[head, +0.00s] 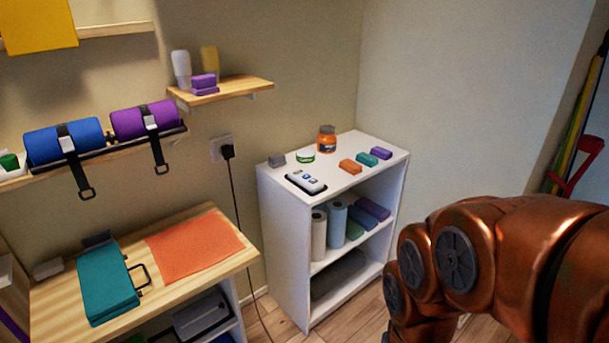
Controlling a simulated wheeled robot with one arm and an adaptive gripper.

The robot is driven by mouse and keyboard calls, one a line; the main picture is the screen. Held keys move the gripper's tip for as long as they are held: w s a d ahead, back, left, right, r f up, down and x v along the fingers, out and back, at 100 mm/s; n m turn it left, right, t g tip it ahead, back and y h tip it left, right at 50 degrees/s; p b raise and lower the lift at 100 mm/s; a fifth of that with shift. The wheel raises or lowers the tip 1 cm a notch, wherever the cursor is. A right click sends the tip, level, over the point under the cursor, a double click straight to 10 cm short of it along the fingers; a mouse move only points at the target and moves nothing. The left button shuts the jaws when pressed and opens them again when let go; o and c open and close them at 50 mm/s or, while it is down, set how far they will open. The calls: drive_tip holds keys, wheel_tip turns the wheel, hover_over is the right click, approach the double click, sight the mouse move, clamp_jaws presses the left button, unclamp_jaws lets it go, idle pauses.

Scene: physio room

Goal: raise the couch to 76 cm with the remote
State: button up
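A small white remote (307,181) with a few blue and dark buttons lies in a black holder or tray on top of the white shelf unit (278,182), near its front left edge. The buttons are too small to read. The couch is not recognisable in this view, and no height reading shows. My copper-coloured arm fills the lower right, to the right of the shelf unit. My gripper is out of the picture, so its state does not show.
A wooden bench (190,290) with a teal case (107,283) is at left. A black cable (235,205) hangs between them.

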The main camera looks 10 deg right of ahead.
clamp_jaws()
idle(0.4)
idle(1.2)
